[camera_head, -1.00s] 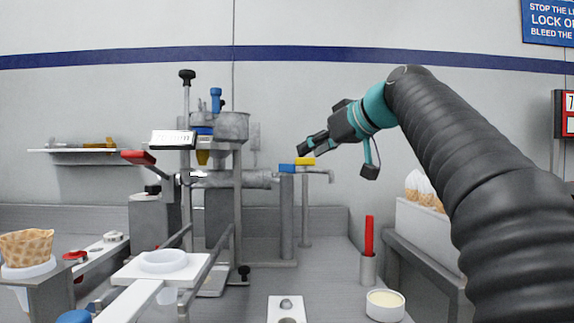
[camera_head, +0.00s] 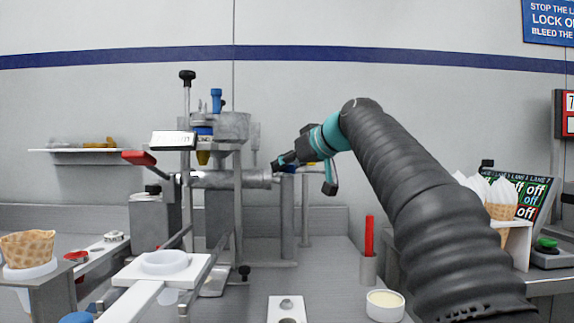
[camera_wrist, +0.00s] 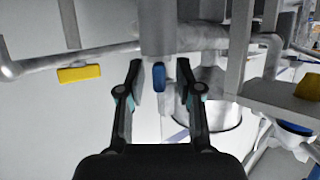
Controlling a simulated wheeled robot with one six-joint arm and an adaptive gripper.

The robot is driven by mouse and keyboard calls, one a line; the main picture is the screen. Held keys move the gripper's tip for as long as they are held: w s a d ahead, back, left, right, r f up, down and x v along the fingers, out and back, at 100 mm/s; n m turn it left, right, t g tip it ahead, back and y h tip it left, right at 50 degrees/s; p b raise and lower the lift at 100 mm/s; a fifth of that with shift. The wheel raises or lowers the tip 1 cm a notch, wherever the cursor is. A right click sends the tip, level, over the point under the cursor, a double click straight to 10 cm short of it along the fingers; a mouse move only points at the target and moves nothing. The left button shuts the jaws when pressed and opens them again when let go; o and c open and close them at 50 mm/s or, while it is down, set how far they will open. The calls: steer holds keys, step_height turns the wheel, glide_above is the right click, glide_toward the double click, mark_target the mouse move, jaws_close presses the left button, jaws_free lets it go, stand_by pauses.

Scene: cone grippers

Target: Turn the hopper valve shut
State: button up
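In the wrist view, a blue valve handle (camera_wrist: 158,76) sits at the end of a grey pipe, between the fingertips of my gripper (camera_wrist: 161,78). The fingers are open, with a gap on each side of the handle. A yellow valve handle (camera_wrist: 80,73) hangs on a thinner pipe to the left. In the head view, my gripper (camera_head: 278,164) is at the pipe's right end and largely hides the blue handle. The metal hopper (camera_head: 228,127) stands on the machine to the left. No label shows which handle is the hopper's.
The machine's frame post (camera_head: 238,205) and grey pipe (camera_head: 232,180) are left of my gripper. A red stick (camera_head: 369,236) in a holder and a cream-filled cup (camera_head: 385,304) stand below my arm. A cone (camera_head: 27,246) sits in a holder at far left.

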jaws_close()
steer(key=shift+m+h, duration=0.4)
steer(key=m+t+h+p, duration=0.2)
steer(key=m+h, duration=0.1)
steer(key=h, duration=0.1)
steer(key=shift+a+r+m, duration=0.1)
steer(key=shift+r+m, duration=0.05)
steer(key=shift+m, duration=0.15)
steer(key=shift+m+t+h+p, duration=0.4)
steer(key=shift+m+h, duration=1)
steer(key=shift+h, duration=0.2)
steer(key=shift+m+h, duration=0.3)
steer(key=shift+o, duration=0.7)
jaws_free()
